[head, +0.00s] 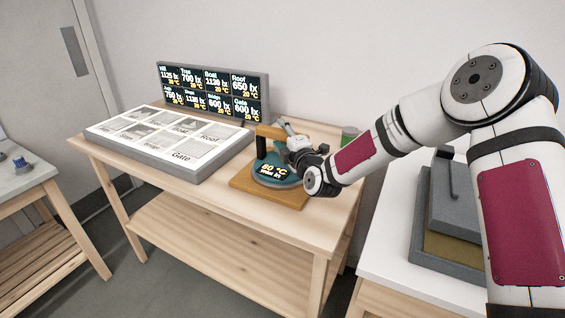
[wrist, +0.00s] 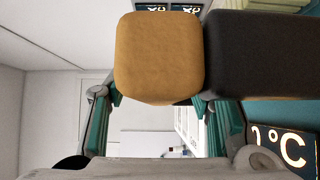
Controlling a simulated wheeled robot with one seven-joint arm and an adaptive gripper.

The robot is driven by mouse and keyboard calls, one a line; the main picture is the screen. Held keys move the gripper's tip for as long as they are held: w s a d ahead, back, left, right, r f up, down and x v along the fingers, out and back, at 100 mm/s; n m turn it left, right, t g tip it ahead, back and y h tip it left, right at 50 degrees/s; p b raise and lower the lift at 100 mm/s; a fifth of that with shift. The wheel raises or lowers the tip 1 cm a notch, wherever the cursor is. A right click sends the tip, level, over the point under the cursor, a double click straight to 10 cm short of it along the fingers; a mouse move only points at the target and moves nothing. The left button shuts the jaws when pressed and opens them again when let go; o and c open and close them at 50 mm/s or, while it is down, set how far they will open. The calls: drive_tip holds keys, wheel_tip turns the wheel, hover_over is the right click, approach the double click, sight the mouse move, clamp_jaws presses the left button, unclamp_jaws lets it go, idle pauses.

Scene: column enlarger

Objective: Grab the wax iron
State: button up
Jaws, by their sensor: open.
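The wax iron (head: 268,178) has a teal body, a lit temperature display and a tan wooden handle (head: 268,132). It rests on a wooden board on the bench. My gripper (head: 288,143) is at the iron's right side, close to the handle, and hides part of the iron. In the wrist view the tan handle end (wrist: 160,55) and its black support (wrist: 255,55) are large and near. My gripper (wrist: 160,120) is open, its teal-padded fingers left and right of the handle end. I cannot tell whether either finger touches it. The display (wrist: 285,150) shows at lower right.
The wooden board (head: 240,184) lies near the bench's right front edge. A light panel (head: 120,133) with prints and a dark readout board (head: 212,92) are to the left. A green container (head: 349,134) stands behind my wrist. A grey press-like block (head: 445,215) is on the right-hand table.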

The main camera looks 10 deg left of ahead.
drive_tip(key=shift+w+a, duration=0.1)
drive_tip(key=shift+w, duration=0.15)
clamp_jaws()
drive_tip(key=shift+r, duration=0.15)
drive_tip(key=shift+r, duration=0.1)
